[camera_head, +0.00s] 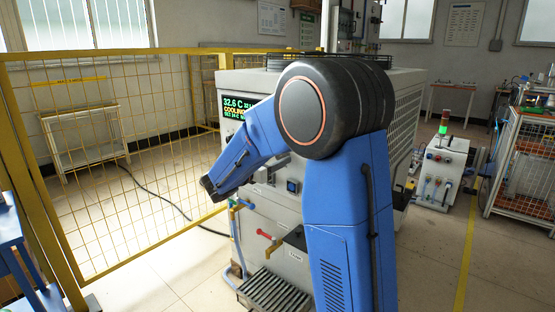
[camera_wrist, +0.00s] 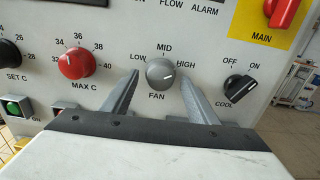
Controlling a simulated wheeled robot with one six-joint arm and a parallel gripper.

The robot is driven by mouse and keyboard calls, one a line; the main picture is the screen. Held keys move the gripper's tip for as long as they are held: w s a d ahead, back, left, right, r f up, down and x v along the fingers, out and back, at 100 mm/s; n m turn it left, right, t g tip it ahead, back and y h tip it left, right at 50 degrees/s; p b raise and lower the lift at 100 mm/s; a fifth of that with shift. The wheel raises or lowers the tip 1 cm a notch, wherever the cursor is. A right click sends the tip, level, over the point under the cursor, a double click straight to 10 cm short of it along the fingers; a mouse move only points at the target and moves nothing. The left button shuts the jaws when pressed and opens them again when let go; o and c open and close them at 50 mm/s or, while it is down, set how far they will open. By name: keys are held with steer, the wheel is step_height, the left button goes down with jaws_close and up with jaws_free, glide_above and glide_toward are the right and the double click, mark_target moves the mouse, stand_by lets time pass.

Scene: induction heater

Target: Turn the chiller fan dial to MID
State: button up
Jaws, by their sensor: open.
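The chiller fan dial (camera_wrist: 160,74) is a round grey knob in the middle of the wrist view, with LOW at its upper left, MID above and HIGH at its upper right. Its white mark points to the right, on the HIGH side. My gripper (camera_wrist: 160,80) is open, with one finger on each side of the dial and a visible gap to it on both sides. How deep the fingertips reach is hard to tell. In the head view my blue arm hides most of the chiller (camera_head: 270,208) front, and the dial cannot be made out there.
A red MAX C knob (camera_wrist: 74,63) and a black SET C knob (camera_wrist: 8,54) lie left of the dial. A black COOL switch (camera_wrist: 239,88) and a red MAIN switch (camera_wrist: 284,13) lie right. A yellow mesh fence (camera_head: 110,190) stands left of the chiller.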

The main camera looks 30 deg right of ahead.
steer(key=shift+w+d, duration=0.2)
steer(key=shift+d, duration=0.35)
steer(key=c, duration=0.9)
steer(key=shift+n, duration=0.3)
steer(key=shift+o, duration=0.2)
steer(key=n, duration=1.1)
steer(key=shift+s, duration=0.1)
